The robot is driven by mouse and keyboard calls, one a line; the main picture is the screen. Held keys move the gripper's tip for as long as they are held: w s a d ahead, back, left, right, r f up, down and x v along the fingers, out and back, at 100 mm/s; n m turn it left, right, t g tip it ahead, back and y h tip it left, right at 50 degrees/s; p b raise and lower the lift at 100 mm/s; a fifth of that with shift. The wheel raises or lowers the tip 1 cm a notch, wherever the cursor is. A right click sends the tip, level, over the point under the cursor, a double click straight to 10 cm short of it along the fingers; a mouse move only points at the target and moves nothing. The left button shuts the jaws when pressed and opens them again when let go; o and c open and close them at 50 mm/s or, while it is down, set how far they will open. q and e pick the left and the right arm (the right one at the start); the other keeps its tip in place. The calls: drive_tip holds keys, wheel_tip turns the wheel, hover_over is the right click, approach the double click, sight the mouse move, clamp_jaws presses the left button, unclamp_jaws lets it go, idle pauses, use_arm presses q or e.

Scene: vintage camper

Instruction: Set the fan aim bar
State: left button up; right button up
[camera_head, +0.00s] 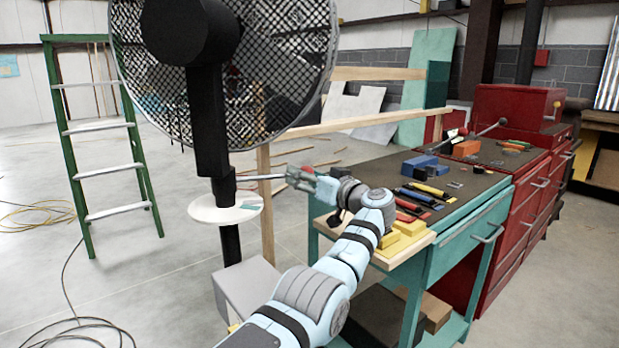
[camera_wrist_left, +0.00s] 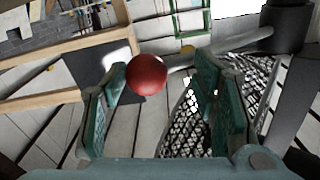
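A large black fan (camera_head: 205,40) with a round mesh grille stands on a black pole. A thin grey aim bar (camera_head: 262,177) sticks out to the right from the pole, above a white disc (camera_head: 203,212) with a teal patch. In the left wrist view the bar (camera_wrist_left: 230,48) runs from the dark pole to a red ball knob (camera_wrist_left: 146,74). My left gripper (camera_head: 304,180) is at the bar's outer end. Its teal fingers (camera_wrist_left: 160,95) are spread, with the knob between them, nearer the left finger. I cannot tell whether they touch. My right gripper is not in view.
A teal workbench (camera_head: 470,225) with tools and blue and yellow blocks stands to the right, close to my left arm. A red tool cabinet (camera_head: 520,225) is beyond it. A wooden frame (camera_head: 265,200) stands behind the bar. A green ladder (camera_head: 100,150) stands left; cables lie on the floor.

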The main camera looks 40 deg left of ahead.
use_arm(q)
drive_tip(key=shift+w+d, duration=0.1)
drive_tip(key=shift+d, duration=0.2)
drive_tip(key=v, duration=1.2)
drive_tip(key=shift+a+f, duration=0.1)
drive_tip(key=shift+c, duration=0.3)
